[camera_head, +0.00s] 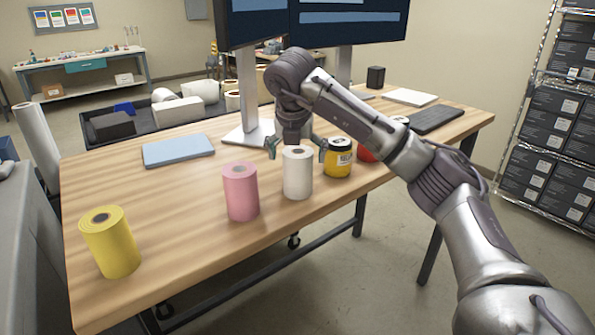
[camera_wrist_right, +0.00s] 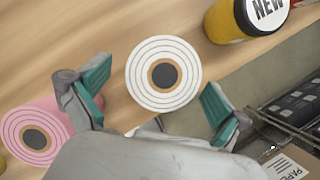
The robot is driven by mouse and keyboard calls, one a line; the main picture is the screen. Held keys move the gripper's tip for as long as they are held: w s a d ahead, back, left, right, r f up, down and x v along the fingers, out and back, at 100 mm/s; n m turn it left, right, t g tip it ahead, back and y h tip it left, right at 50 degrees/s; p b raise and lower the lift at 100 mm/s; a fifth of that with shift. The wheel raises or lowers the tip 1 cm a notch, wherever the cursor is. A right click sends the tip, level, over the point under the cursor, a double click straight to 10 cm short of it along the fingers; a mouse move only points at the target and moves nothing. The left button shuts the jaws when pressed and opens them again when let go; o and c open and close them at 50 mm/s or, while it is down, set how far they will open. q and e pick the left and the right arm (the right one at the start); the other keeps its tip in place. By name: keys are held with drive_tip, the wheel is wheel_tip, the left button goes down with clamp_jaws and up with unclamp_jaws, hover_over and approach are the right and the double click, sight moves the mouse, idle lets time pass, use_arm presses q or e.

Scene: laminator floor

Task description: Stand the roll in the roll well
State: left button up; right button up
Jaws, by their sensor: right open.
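A white roll (camera_head: 298,175) stands upright on the wooden table near its front edge. A pink roll (camera_head: 240,192) stands to its left and a yellow roll (camera_head: 110,243) stands farther left. My right gripper (camera_head: 297,150) is open at the white roll's top, with one teal-padded finger on each side. In the right wrist view the white roll (camera_wrist_right: 164,74) shows from above between the spread fingers of my right gripper (camera_wrist_right: 157,92), with a gap on both sides. The pink roll (camera_wrist_right: 32,137) is beyond the left finger. I cannot identify the roll well for sure. My left gripper is out of view.
A yellow container (camera_head: 338,158) stands close right of the white roll, with a red item (camera_head: 366,153) behind it. A blue pad (camera_head: 178,150) and a monitor stand (camera_head: 247,100) are farther back. A dark bin (camera_head: 138,124) holding rolls is behind the table.

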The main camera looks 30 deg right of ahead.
drive_tip(key=shift+d+f, duration=0.1)
drive_tip(key=shift+f, duration=0.05)
drive_tip(key=p+x, duration=0.2)
drive_tip(key=x, duration=0.2)
drive_tip(key=shift+d+f+p, duration=0.1)
drive_tip(key=shift+f+p, duration=0.05)
drive_tip(key=shift+p, duration=0.15)
drive_tip(key=shift+w+f, duration=0.1)
drive_tip(key=shift+f, duration=0.1)
drive_tip(key=c, duration=1.1)
drive_tip(key=shift+c, duration=0.7)
drive_tip(key=shift+c, duration=0.7)
